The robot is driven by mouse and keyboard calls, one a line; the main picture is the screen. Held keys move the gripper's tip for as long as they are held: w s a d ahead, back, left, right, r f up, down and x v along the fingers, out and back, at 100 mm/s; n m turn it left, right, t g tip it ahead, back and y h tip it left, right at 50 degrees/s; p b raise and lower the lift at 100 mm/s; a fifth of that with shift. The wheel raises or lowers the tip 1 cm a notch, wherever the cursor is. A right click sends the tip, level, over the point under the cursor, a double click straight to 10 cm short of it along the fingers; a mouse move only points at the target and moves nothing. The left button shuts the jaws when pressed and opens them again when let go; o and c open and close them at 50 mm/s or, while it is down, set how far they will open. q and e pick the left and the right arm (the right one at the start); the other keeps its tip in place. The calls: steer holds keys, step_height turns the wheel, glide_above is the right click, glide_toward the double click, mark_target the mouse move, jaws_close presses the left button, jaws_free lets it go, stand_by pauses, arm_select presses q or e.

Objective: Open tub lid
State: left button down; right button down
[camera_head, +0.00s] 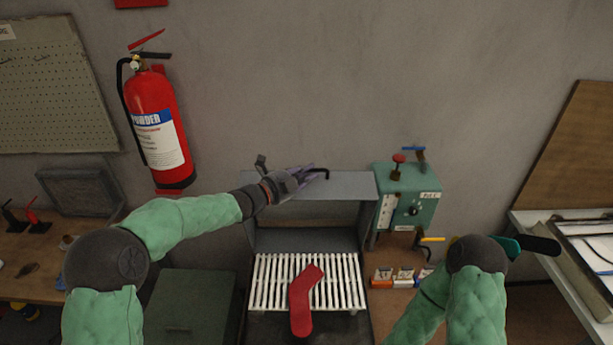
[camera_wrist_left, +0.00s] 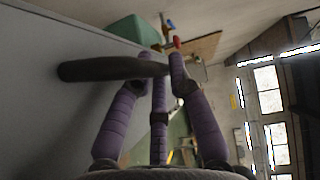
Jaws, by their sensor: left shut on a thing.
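The tub's grey lid (camera_head: 350,187) is at the back, above and behind the white slatted rack, with a darker recess below it. It appears raised; its exact angle is hard to judge. A black handle (camera_head: 324,173) is on its upper part, and shows as a dark bar in the left wrist view (camera_wrist_left: 100,69). My left gripper (camera_head: 305,176) has its purple fingers shut on this handle; the fingertips also touch it in the left wrist view (camera_wrist_left: 160,70). My right gripper is out of view; only my right elbow and arm show.
A green valve box (camera_head: 412,200) stands right of the lid. A fire extinguisher (camera_head: 157,125) hangs on the wall at left. Small boxes (camera_head: 402,277) sit right of the rack. A green cabinet (camera_head: 190,305) stands left.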

arm_select(q)
steer(key=shift+f, duration=0.3)
steer(key=c, duration=1.2)
jaws_free()
steer(key=shift+o, duration=0.2)
steer(key=shift+r, duration=0.15)
steer(key=shift+s+a, duration=0.15)
steer(key=shift+a, duration=0.15)
steer(key=f+v, duration=0.1)
steer(key=v, duration=1)
steer(key=shift+s+r, duration=0.15)
steer(key=shift+r, duration=0.3)
